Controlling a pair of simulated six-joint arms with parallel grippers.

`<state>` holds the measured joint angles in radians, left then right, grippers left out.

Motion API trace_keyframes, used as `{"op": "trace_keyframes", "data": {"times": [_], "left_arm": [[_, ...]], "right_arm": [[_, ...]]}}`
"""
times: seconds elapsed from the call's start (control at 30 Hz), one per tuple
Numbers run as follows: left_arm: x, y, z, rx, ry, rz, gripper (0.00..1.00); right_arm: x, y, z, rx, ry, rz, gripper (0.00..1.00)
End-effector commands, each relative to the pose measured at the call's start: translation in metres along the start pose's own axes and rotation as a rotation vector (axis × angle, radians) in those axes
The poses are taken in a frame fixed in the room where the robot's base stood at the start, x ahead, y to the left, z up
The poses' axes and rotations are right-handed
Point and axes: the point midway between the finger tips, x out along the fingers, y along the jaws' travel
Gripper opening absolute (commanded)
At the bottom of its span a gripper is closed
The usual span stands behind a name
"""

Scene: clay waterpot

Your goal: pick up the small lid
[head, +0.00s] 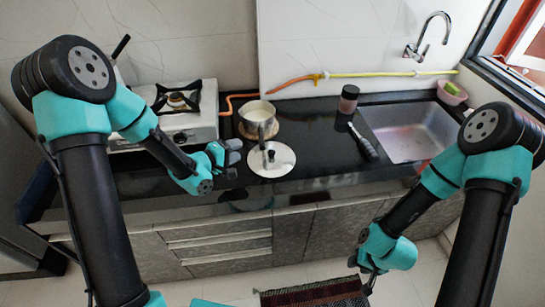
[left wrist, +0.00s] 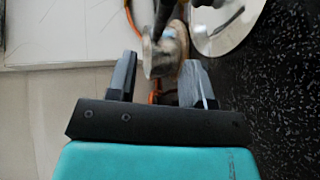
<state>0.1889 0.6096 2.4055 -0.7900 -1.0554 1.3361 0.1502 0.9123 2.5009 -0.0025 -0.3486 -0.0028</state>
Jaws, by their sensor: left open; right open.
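The small lid (head: 285,165) is a round silver disc with a dark knob. It lies on the black countertop in front of the pot, and its rim also shows at the top right of the left wrist view (left wrist: 222,38). My left gripper (head: 236,152) is open and empty just left of the lid, apart from it. In the left wrist view its two fingers (left wrist: 158,82) are spread, with the pot beyond them. My right gripper (head: 366,272) is open, low in front of the counter, far from the lid.
A gas stove (head: 200,127) is at left. Counter right of the lid is clear.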

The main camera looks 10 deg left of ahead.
Motion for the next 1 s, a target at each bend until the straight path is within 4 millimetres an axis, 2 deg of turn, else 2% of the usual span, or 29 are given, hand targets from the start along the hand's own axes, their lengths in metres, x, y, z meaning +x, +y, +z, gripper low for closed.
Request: {"op": "trace_keyframes", "data": {"times": [0.33,0.5,0.77,0.87,1.0], "left_arm": [[0.0,0.0,0.0,0.0,0.0,0.0,0.47],[0.0,0.0,0.0,0.0,0.0,0.0,0.63],[0.001,0.0,0.0,0.007,-0.001,-0.003,0.63],[0.005,0.001,-0.001,0.049,-0.008,-0.025,0.63],[0.02,0.004,-0.005,0.195,-0.033,-0.101,0.63]], "right_arm": [[0.0,0.0,0.0,0.0,0.0,0.0,0.43],[0.0,0.0,0.0,0.0,0.0,0.0,0.43],[0.0,0.0,0.0,0.0,0.0,0.0,0.43],[0.0,0.0,0.0,0.0,0.0,0.0,0.43],[0.0,0.0,0.0,0.0,0.0,0.0,0.43]]}}
